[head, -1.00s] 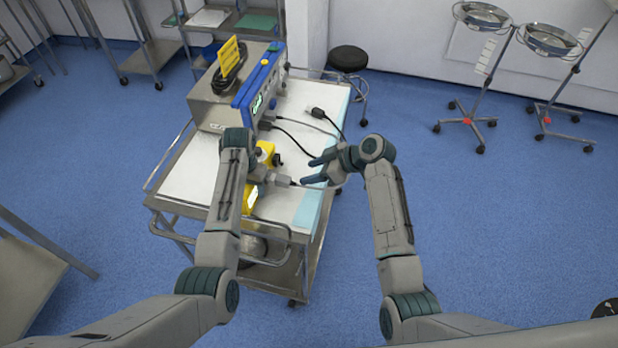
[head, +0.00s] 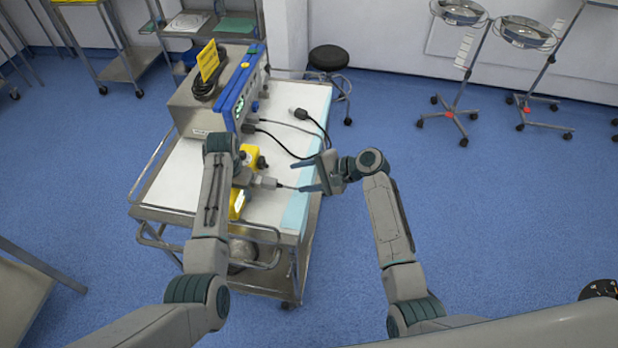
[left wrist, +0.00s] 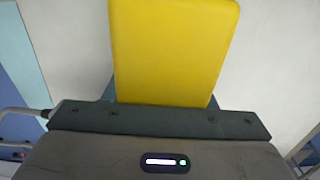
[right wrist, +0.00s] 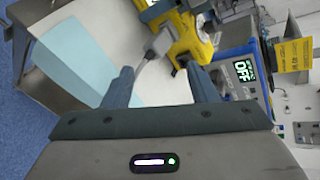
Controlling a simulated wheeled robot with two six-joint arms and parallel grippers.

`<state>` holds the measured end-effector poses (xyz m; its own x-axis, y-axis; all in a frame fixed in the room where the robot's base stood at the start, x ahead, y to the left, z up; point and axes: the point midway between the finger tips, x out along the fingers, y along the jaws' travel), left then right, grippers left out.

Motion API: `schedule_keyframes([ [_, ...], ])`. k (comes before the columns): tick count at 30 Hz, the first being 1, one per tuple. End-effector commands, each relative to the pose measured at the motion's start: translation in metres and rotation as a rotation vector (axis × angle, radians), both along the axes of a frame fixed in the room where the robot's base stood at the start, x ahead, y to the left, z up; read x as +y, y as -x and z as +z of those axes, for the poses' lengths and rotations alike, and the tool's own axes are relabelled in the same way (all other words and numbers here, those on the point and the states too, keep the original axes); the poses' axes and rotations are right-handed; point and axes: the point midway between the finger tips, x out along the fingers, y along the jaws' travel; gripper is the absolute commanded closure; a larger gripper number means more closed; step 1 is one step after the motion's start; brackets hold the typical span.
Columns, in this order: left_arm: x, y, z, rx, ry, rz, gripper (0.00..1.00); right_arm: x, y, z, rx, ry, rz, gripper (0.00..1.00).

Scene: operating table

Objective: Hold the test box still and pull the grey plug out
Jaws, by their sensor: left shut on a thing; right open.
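The yellow test box (head: 250,155) stands on the white-topped trolley, partly hidden by my left arm. My left gripper (head: 240,179) is shut on it. The yellow body (left wrist: 172,50) fills the upper middle of the left wrist view. The grey plug (head: 266,182) sits at the box's right side, its lead running right. It also shows in the right wrist view (right wrist: 160,43), against the box (right wrist: 190,38). My right gripper (head: 297,176) is open, to the right of the plug and apart from it. The lead passes close to its fingers; I cannot tell whether it touches them.
A blue-fronted metal unit (head: 242,86) with a yellow sign (head: 208,62) stands behind the box. A black plug (head: 300,114) and dark leads lie on the trolley top (head: 185,180). Blue floor is open to the right. A black stool (head: 329,58) stands behind.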

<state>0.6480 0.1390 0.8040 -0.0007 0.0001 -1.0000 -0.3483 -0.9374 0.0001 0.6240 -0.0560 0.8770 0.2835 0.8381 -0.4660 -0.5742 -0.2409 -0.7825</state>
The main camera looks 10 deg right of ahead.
Motion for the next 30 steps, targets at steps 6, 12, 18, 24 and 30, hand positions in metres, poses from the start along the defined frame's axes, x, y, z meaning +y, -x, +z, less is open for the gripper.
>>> schedule_keyframes([
  [6, 0.000, 0.000, 0.001, -0.001, 0.000, 0.000, 0.82, -0.005, 0.002, -0.002, 0.352, -0.159, -0.203, 0.47],
  [12, 0.000, 0.000, 0.001, -0.001, 0.000, 0.000, 0.82, -0.009, 0.004, -0.004, 0.652, -0.296, -0.365, 0.47],
  [18, 0.000, 0.000, 0.001, -0.001, 0.000, 0.000, 0.82, -0.011, 0.005, -0.005, 0.842, -0.381, -0.459, 0.47],
  [24, 0.000, 0.000, 0.001, -0.001, 0.000, 0.000, 0.82, -0.007, 0.003, -0.006, 0.903, -0.409, -0.488, 0.47],
  [30, 0.000, 0.000, 0.001, -0.001, 0.000, 0.000, 0.82, 0.018, -0.006, -0.016, 0.904, -0.409, -0.486, 0.47],
])
